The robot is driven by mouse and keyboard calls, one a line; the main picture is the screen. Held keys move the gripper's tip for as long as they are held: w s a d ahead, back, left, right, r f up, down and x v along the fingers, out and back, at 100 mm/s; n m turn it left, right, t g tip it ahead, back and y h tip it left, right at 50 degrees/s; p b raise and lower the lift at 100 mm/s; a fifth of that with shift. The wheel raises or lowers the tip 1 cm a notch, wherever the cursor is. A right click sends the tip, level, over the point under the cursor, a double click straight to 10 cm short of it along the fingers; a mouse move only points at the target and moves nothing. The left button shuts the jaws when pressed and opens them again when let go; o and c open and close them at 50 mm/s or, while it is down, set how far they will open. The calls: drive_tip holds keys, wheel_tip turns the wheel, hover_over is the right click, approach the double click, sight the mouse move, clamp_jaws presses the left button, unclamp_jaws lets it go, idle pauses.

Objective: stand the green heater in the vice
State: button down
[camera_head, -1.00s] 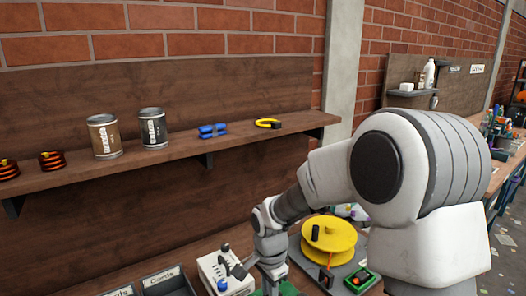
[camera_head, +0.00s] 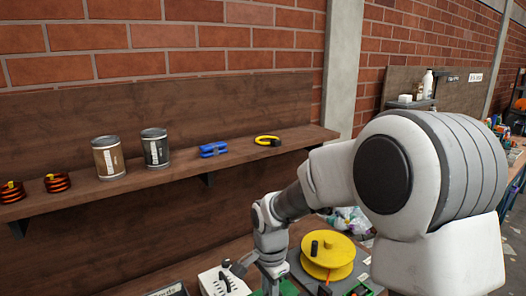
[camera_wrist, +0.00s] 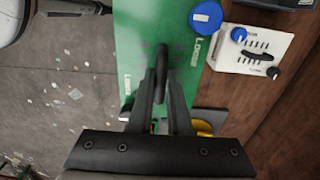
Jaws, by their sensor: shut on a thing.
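My gripper (camera_wrist: 161,92) is shut on a dark narrow piece (camera_wrist: 161,60) between its fingertips in the wrist view. I cannot tell whether this piece is the green heater or part of it. Behind it is a broad green surface (camera_wrist: 134,32) with white lettering on both sides of the fingers. In the head view, only a little green shows by my gripper at the bottom edge, and the fingertips are out of frame. I cannot make out the vice in either view.
A blue round knob or cap (camera_wrist: 206,16) and a white control box (camera_wrist: 252,48) lie right of the fingers. A yellow spool (camera_head: 327,257) stands right of my wrist. The shelf (camera_head: 225,167) behind holds tins, coils and a blue part. Floor (camera_wrist: 60,85) shows at left.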

drive_tip(key=shift+r+p, duration=1.2)
drive_tip(key=shift+r, duration=0.9)
